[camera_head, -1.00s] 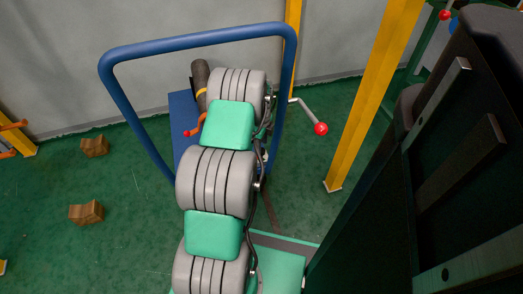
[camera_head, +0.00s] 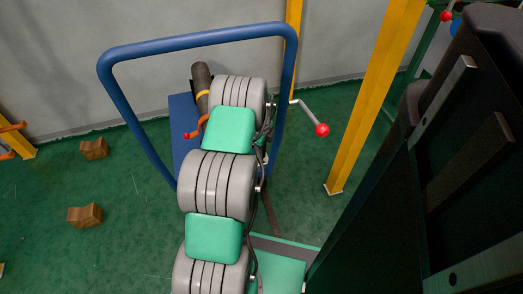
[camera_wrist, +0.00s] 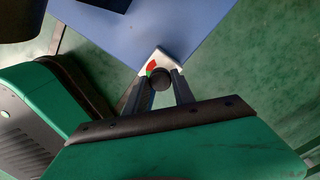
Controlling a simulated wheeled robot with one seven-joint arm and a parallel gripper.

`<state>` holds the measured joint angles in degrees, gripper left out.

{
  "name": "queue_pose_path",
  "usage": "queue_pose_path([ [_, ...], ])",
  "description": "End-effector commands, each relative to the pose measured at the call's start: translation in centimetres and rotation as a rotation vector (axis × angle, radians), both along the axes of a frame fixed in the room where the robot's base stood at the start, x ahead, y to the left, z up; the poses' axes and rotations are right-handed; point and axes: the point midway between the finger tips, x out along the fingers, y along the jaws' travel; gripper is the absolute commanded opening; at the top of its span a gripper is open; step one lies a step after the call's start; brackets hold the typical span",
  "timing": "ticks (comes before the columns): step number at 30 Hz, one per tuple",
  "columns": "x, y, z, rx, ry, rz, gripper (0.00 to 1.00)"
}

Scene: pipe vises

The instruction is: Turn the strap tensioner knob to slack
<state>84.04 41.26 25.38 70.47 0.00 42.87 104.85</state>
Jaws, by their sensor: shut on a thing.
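The strap tensioner knob (camera_wrist: 161,80) is a dark round knob in the wrist view. It sits at the edge of the blue cart deck (camera_wrist: 150,35), over a small white dial plate (camera_wrist: 147,59) with a red and a green patch. My gripper (camera_wrist: 160,85) has one finger on each side of the knob and is shut on it. Any pointer mark on the knob is too small to read. In the head view my arm hides the knob and my gripper.
The blue cart (camera_head: 182,112) has a tall blue handle (camera_head: 190,41) and carries a dark pipe (camera_head: 202,85). A red-tipped crank (camera_head: 321,130) stands out to the right, near a yellow post (camera_head: 366,100). Two wooden blocks (camera_head: 94,149) lie on open green floor at left.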

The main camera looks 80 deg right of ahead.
Motion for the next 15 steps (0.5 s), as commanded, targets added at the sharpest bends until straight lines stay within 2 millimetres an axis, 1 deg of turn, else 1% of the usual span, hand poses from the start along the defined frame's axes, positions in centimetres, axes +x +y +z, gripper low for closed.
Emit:
queue_pose_path([
  [1,0.00,0.01,0.00,0.000,0.000,0.000,0.03],
  [3,0.00,0.02,0.00,0.000,0.000,0.000,0.00],
  [15,0.00,0.03,0.04,0.001,0.000,0.033,0.00],
])
